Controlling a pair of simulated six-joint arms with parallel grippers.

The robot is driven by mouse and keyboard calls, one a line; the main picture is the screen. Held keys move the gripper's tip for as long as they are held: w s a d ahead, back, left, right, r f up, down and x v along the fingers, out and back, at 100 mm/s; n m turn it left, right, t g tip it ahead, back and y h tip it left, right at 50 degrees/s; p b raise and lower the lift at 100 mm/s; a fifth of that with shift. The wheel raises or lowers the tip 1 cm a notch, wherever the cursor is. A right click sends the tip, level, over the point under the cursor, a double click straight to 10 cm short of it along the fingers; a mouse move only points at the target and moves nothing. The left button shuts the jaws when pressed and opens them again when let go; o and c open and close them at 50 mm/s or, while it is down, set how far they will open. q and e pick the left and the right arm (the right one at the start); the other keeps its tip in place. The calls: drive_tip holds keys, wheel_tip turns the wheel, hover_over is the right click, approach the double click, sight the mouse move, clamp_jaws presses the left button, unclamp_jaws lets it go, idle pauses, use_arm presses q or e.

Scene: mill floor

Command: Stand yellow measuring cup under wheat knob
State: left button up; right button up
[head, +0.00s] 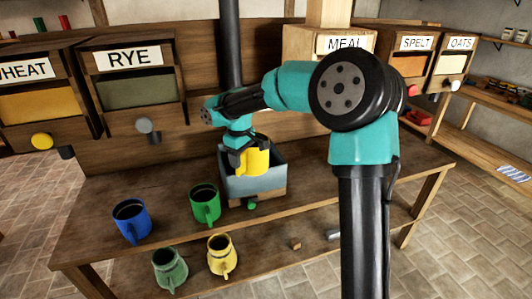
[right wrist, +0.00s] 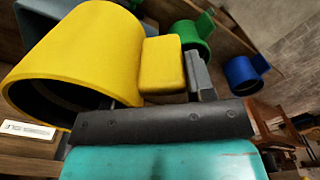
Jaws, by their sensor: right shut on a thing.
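The yellow measuring cup (head: 257,163) is in my right gripper (head: 238,155), held at the grey-blue box in the middle of the bench. In the right wrist view the cup (right wrist: 85,50) is large and tilted. Its block-like handle (right wrist: 162,65) sits at the jaws, which are shut on it. The round yellow wheat knob (head: 41,141) is on the WHEAT bin (head: 40,103) at the far left, well away from the cup. My left gripper is not in view.
The grey-blue box (head: 265,183) stands below the gripper.

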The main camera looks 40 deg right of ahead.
drive_tip(key=s+a+r+m, duration=0.1)
drive_tip(key=a+m, duration=0.3)
drive_tip(key=a, duration=0.8)
drive_tip(key=shift+s+a+r+m, duration=0.3)
drive_tip(key=shift+r+m, duration=0.05)
drive_tip(key=shift+m, duration=0.05)
drive_tip(key=shift+a, duration=0.1)
